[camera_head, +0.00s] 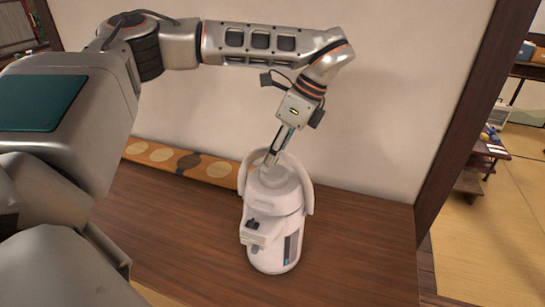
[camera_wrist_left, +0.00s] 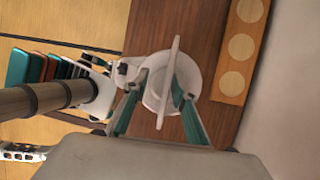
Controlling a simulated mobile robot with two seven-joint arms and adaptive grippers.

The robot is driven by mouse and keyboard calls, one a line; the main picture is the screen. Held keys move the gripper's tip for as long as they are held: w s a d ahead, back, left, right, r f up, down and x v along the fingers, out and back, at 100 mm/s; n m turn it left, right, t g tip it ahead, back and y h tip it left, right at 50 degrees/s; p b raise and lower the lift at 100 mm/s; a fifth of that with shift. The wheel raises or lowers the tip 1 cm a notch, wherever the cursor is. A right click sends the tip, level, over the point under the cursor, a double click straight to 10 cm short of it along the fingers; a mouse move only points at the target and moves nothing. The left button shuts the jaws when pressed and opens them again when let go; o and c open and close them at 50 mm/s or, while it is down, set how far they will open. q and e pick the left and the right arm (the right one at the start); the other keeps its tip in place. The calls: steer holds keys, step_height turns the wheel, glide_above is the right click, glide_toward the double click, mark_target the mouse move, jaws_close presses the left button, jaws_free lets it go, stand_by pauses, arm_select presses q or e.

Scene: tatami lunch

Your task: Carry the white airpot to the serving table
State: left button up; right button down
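The white airpot (camera_head: 273,225) stands upright on a brown wooden surface (camera_head: 180,232), with its carrying handle (camera_head: 307,190) raised in an arch. My left gripper (camera_head: 270,160) points down at the airpot's top from above. In the left wrist view, the teal fingers of my left gripper (camera_wrist_left: 157,97) are apart, one on each side of the raised handle (camera_wrist_left: 168,85), with the airpot's round lid (camera_wrist_left: 190,72) below. Whether a finger touches the handle I cannot tell. My right gripper is not in view. I cannot pick out the serving table for certain.
A tan strip with round patterns (camera_head: 165,156) lies along the pale wall (camera_head: 390,90) behind the airpot. A dark wooden post (camera_head: 470,95) stands at the right. Beyond it are tatami floor (camera_head: 480,240) and low dark furniture (camera_head: 487,150) with small items.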

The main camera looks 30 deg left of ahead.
arm_select(q)
steer(key=v, duration=1.1)
steer(key=shift+d+r, duration=0.2)
steer(key=shift+r, duration=0.15)
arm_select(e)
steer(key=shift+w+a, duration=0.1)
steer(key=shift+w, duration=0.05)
arm_select(q)
steer(key=shift+f, duration=0.1)
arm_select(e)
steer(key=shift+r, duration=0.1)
